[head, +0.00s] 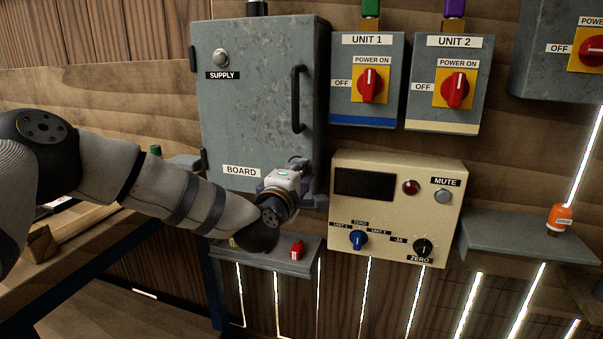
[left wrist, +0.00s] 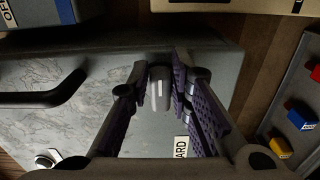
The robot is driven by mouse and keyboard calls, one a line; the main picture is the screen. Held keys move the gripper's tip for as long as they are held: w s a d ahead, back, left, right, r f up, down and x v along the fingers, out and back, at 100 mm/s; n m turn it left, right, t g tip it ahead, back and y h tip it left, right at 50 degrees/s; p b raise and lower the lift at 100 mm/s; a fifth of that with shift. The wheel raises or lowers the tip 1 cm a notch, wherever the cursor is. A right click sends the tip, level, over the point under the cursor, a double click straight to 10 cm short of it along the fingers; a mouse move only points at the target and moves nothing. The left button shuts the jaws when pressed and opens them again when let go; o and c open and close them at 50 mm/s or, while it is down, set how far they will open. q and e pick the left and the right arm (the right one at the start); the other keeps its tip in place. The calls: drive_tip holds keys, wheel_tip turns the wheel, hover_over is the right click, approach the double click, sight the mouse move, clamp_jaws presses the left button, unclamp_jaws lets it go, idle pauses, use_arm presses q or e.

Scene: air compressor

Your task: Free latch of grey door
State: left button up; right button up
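The grey door (head: 250,90) is shut on the wall cabinet, with a black bar handle (head: 297,99) and a BOARD label (head: 241,171). My left gripper (head: 304,178) is at its lower right corner and hides the latch there in the head view. In the left wrist view the latch (left wrist: 159,88) is a grey knob with a pale mark at the door's edge. It sits between the two purple-padded fingers of my left gripper (left wrist: 159,72), which are open on either side of it. I cannot tell whether a finger touches it. My right gripper is not in view.
A beige control box (head: 385,235) is close to the right of my left gripper. UNIT 1 (head: 345,105) and UNIT 2 (head: 425,110) switch boxes are above it. A small shelf (head: 265,257) with a red piece (head: 297,250) lies below the cabinet.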

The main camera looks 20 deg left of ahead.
use_arm(q)
drive_tip(key=shift+o, duration=1)
drive_tip(key=s, duration=1.2)
drive_tip(key=shift+a, duration=0.2)
